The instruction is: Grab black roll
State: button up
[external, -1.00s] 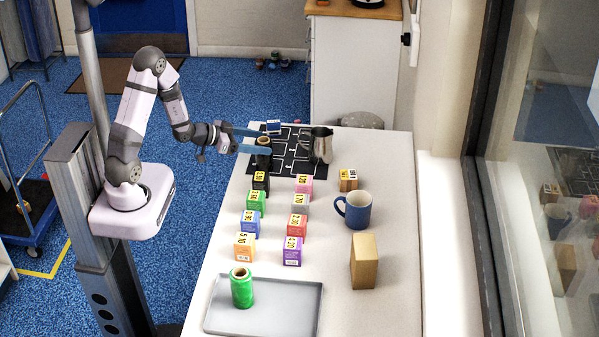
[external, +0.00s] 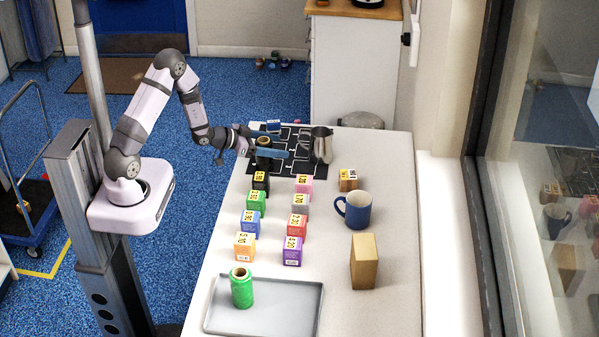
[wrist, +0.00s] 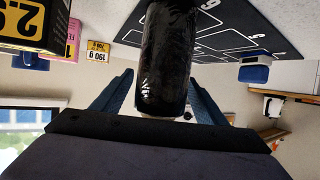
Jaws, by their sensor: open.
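The black roll (external: 263,160) stands upright on the dark mat (external: 312,184) at the far left part of the table, with its tan core showing at the top. In the wrist view the black roll (wrist: 165,60) fills the middle, glossy and dark, between the two blue fingers. My gripper (external: 276,143) is open, with one finger on each side of the roll. In the wrist view my gripper (wrist: 162,95) shows a gap between each finger and the roll. The fingers partly hide the roll in the external view.
A metal pitcher (external: 321,145) stands right of the fingers on the mat. Several numbered boxes stand in front, the black one (external: 260,182) nearest. A blue mug (external: 356,209), a tan block (external: 363,262) and a green roll (external: 241,288) on a grey tray (external: 290,322) are farther away.

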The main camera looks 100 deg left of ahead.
jog(key=c, duration=1.3)
jog(key=shift+r, duration=0.25)
jog(key=shift+r, duration=4.85)
